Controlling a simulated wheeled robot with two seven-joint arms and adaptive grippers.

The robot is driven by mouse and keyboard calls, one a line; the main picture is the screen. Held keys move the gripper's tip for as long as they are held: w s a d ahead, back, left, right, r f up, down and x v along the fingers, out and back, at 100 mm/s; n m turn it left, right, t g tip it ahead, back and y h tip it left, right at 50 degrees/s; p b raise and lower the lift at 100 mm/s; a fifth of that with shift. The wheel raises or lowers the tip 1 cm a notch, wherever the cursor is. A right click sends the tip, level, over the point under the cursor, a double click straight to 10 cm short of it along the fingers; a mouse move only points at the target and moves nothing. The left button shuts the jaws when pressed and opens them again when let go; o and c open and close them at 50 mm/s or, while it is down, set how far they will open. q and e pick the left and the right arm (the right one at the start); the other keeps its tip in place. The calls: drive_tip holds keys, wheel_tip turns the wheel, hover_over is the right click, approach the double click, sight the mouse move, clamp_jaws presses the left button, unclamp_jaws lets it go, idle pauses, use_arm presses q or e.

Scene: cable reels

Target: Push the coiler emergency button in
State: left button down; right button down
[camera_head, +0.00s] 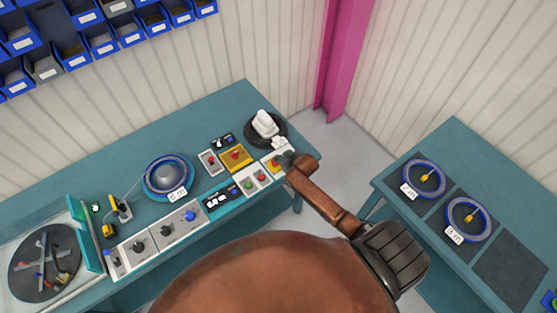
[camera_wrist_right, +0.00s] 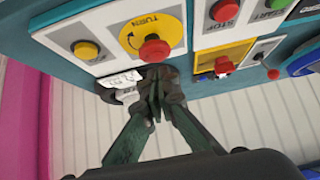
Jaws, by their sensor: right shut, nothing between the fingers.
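The emergency button is a red mushroom head (camera_wrist_right: 154,48) on a yellow disc marked TURN, on a white plate, in the right wrist view. In the head view its yellow-marked plate (camera_head: 270,165) is at the right end of the bench controls, partly hidden by my right gripper (camera_head: 286,161). In the right wrist view the closed, empty fingertips (camera_wrist_right: 157,82) are right at the lower edge of the red head. I cannot tell whether they touch it or how far it is pressed. My left gripper is not in view.
Beside it are a red STOP button (camera_wrist_right: 224,11), a green START button (camera_wrist_right: 278,3) and a yellow button (camera_wrist_right: 86,50). A yellow box with a red top (camera_head: 236,156), a blue reel (camera_head: 168,176) and a dark round base with a white device (camera_head: 265,126) stand nearby.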

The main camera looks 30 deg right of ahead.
sight(277, 164)
drive_tip(key=shift+f, duration=0.7)
wheel_tip(277, 164, down, 2)
drive_tip(key=shift+f+b, duration=0.1)
drive_tip(key=shift+b, duration=0.3)
drive_tip(key=shift+s+a+f, duration=0.1)
drive_tip(key=shift+s+f, duration=0.05)
drive_tip(key=shift+s, duration=0.1)
drive_tip(key=shift+r+p, duration=0.3)
drive_tip(key=shift+p, duration=0.2)
drive_tip(key=r+p, duration=0.4)
drive_tip(key=r, duration=0.1)
drive_tip(key=shift+w, duration=0.3)
drive_tip(key=b+v, duration=0.1)
drive_tip(key=v, duration=0.8)
drive_tip(key=shift+s+r, duration=0.2)
drive_tip(key=shift+s, duration=0.05)
